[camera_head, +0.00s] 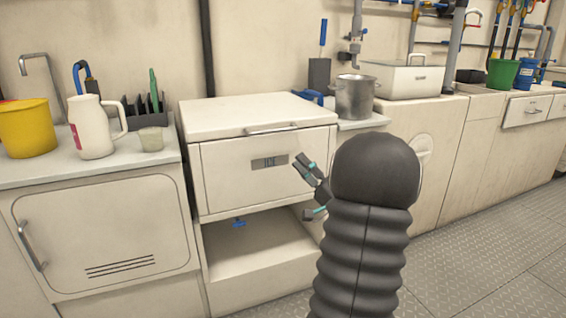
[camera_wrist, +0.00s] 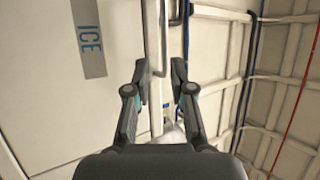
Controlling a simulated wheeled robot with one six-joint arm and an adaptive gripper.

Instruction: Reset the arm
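My gripper (camera_head: 312,188) is in front of the white ice box (camera_head: 225,178), near its label plate. My dark ribbed arm hides part of the gripper and the area to its right. In the wrist view my gripper (camera_wrist: 152,75) has its two fingers spread apart, with nothing held between them. The ICE label (camera_wrist: 88,40) shows at upper left in the wrist view, and a metal bar runs behind the fingers. The ice box lid looks closed, with a handle (camera_head: 285,129) along its front edge.
A yellow bucket (camera_head: 27,128), a white jug (camera_head: 90,128) and a cup (camera_head: 151,139) stand on the left counter. A metal pot (camera_head: 354,97) and white case (camera_head: 410,78) stand behind my arm. An open shelf (camera_head: 250,250) lies below the ice box. Floor is clear at right.

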